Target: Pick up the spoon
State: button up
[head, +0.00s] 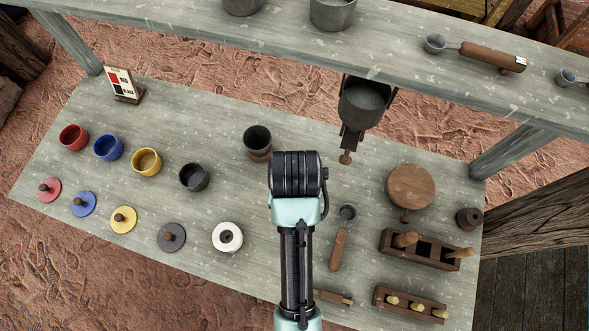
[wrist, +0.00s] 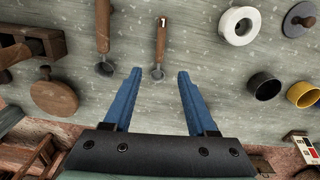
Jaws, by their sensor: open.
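A slim spoon-like tool (wrist: 161,38) with a brown wooden handle and a small dark metal end lies on the grey table in the wrist view, its metal end between my fingertips in the picture. A wider-bowled scoop with a wooden handle (wrist: 103,28) lies left of it; it also shows in the head view (head: 340,246), right of my arm. My gripper (wrist: 159,72) is open with nothing between its blue fingers, and appears above the table. In the head view my arm hides the fingers and the slim tool.
A white ring (head: 228,237), coloured cups (head: 108,147) and knobbed lids (head: 123,219) stand left of my arm. Wooden racks (head: 419,249) and a round wooden piece (head: 411,186) are at the right. A raised shelf (head: 420,50) with pots and scoops overhangs the back.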

jog(key=f, duration=0.4)
jog(key=s+f, duration=0.1)
jog(key=f, duration=0.2)
jog(key=shift+s+a, duration=0.1)
jog(key=shift+a, duration=0.05)
jog(key=shift+w+f, duration=0.2)
jog(key=shift+f, duration=1.25)
jog(key=shift+w+f, duration=0.15)
jog(key=shift+f, duration=1.25)
grip_shut()
